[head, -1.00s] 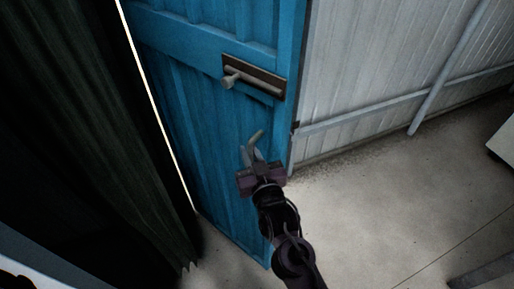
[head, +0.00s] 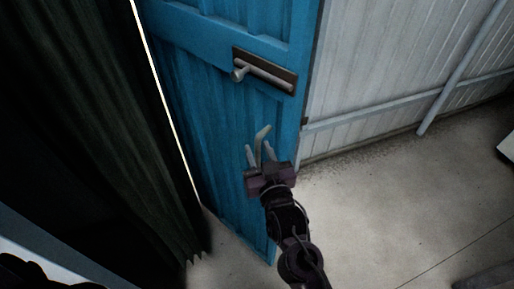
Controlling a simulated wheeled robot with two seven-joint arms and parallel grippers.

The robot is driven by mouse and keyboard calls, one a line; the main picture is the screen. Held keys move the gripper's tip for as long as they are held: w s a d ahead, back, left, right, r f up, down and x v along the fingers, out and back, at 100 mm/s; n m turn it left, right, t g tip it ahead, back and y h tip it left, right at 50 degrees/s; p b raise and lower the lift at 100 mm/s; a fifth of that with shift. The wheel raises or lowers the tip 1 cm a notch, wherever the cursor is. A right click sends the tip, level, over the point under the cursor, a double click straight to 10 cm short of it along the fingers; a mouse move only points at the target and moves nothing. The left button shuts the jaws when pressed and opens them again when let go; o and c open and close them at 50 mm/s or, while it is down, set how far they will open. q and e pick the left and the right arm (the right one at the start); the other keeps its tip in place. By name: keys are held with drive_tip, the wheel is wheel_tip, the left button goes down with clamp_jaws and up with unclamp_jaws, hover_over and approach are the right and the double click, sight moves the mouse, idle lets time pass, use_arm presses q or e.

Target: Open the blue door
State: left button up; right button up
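The blue door (head: 215,130) stands upright in the middle of the head view. Its lever handle (head: 262,76) sits on a dark plate near the door's right edge, with the rounded end of the lever toward the left. My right gripper (head: 257,142) is in front of the door, below the handle in the picture and apart from it. Its pale fingers point up and are spread, with nothing between them. My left gripper is out of view.
A dark, pleated curtain-like surface (head: 90,130) fills the left side, with a thin bright strip between it and the door. A pale corrugated wall (head: 385,60) with rails stands to the right. The concrete floor (head: 380,205) at right is mostly clear.

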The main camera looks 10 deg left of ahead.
drive_tip(key=b+v, duration=0.1)
drive_tip(key=v, duration=0.5)
drive_tip(key=shift+s, duration=0.1)
drive_tip(key=d+f+g+h, duration=0.2)
drive_tip(key=f, duration=1)
drive_tip(key=d+f+g+h, duration=0.1)
drive_tip(key=d+f+g, duration=0.15)
drive_tip(key=f, duration=0.85)
drive_tip(key=s+d+f+g+h, duration=0.1)
drive_tip(key=s+d+f, duration=0.15)
drive_tip(key=f, duration=0.35)
drive_tip(key=s+d+f+g+h+b, duration=0.1)
drive_tip(key=s+d+f, duration=0.15)
drive_tip(key=f, duration=0.25)
drive_tip(key=s+d+f+g, duration=0.1)
drive_tip(key=s+d+f, duration=0.1)
drive_tip(key=d+f, duration=0.3)
drive_tip(key=s+d+f+m+g+h, duration=0.1)
drive_tip(key=s+d+f+g, duration=0.1)
drive_tip(key=s+d+f, duration=0.3)
drive_tip(key=s+d+f+m+g+h, duration=0.1)
drive_tip(key=s+d+f+g, duration=0.2)
drive_tip(key=s, duration=1)
drive_tip(key=s+d+f+m+g+h, duration=0.1)
drive_tip(key=s+d+f+g, duration=0.1)
drive_tip(key=s+d+f, duration=0.5)
wheel_tip(320, 180, down, 5)
drive_tip(key=shift+s+d+f+h, duration=0.1)
drive_tip(key=shift+s+d+h, duration=0.25)
drive_tip(key=shift+s, duration=0.7)
